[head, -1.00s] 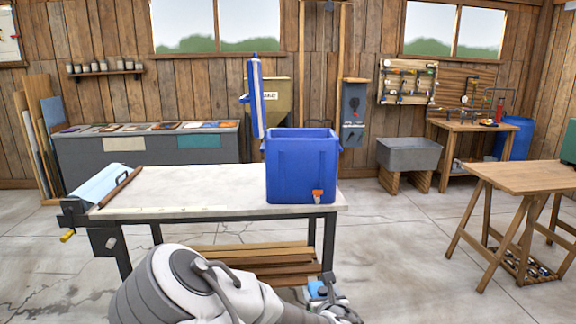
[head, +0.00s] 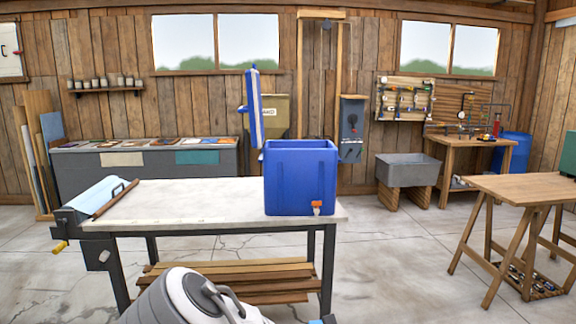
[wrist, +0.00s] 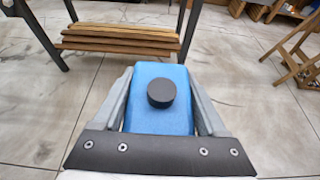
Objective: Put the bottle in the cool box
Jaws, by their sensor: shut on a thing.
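The blue cool box (head: 298,180) stands on the right end of the white-topped workbench in the head view. Its lid (head: 254,108) is raised upright at the left side, and an orange tap (head: 316,207) sits low on its front. The blue bottle (wrist: 158,84) with a black round cap (wrist: 161,93) fills the middle of the wrist view. My gripper (wrist: 160,100) is shut on the bottle, with a grey finger on each side. The inside of the cool box is hidden.
The workbench (head: 190,203) holds a blue roll and a brown rod at its left end; its middle is clear. Planks (wrist: 118,40) lie on its lower shelf. A wooden trestle table (head: 515,188) stands at the right. Open concrete floor lies between them.

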